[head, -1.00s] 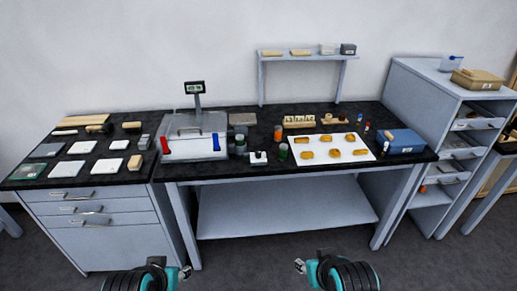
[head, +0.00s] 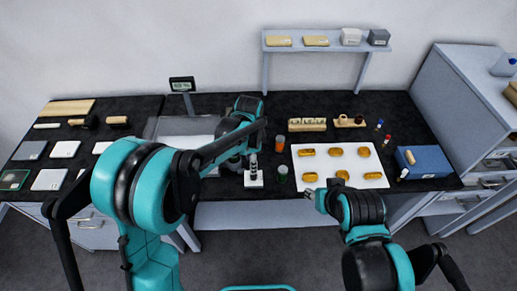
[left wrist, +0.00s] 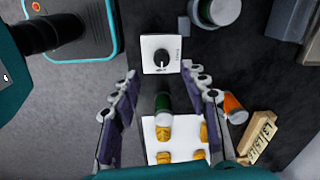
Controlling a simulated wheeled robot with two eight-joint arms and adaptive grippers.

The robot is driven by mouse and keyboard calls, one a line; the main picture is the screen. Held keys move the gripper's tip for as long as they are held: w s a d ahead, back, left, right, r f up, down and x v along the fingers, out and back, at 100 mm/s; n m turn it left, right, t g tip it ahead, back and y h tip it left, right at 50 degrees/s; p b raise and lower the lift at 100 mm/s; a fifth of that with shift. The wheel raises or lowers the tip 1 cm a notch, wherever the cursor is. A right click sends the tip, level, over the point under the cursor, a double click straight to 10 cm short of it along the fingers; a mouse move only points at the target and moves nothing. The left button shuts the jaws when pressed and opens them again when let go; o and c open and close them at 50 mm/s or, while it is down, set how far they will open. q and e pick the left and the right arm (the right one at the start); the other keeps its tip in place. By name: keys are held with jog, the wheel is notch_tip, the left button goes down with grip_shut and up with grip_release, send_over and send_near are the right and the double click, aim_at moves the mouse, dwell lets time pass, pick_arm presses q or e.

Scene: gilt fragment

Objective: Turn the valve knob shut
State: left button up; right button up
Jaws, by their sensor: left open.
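The valve knob (left wrist: 161,59) is a black round knob with a white pointer mark, on a square white plate (left wrist: 148,47) with lettering on it. In the head view the white plate (head: 254,184) sits near the bench's front edge, partly covered by my gripper. My left gripper (head: 253,163) points down just above the knob. In the left wrist view its jaws (left wrist: 160,76) are open and empty, and the knob shows beyond the fingertips, between and slightly past them. Contact is not visible. My right gripper (head: 311,192) is in front of the bench edge, away from the knob; its jaws are too small to read.
A green bottle (left wrist: 162,104) stands close beside the plate. An orange bottle (head: 280,143) is behind it. A white tray (head: 375,181) of golden pieces lies to the right. Grey jars (left wrist: 216,11) are near the knob. A blue box (head: 425,160) is at far right.

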aim_at(253, 176)
pick_arm(q)
jog(key=shift+w+d+f, duration=0.2)
jog(key=shift+w+d, duration=0.05)
jog(key=shift+w, duration=0.05)
notch_tip(253, 176, down, 7)
jog(key=shift+s+r+b, duration=0.1)
jog(key=shift+b, duration=0.75)
jog(key=shift+f, duration=0.35)
grip_shut()
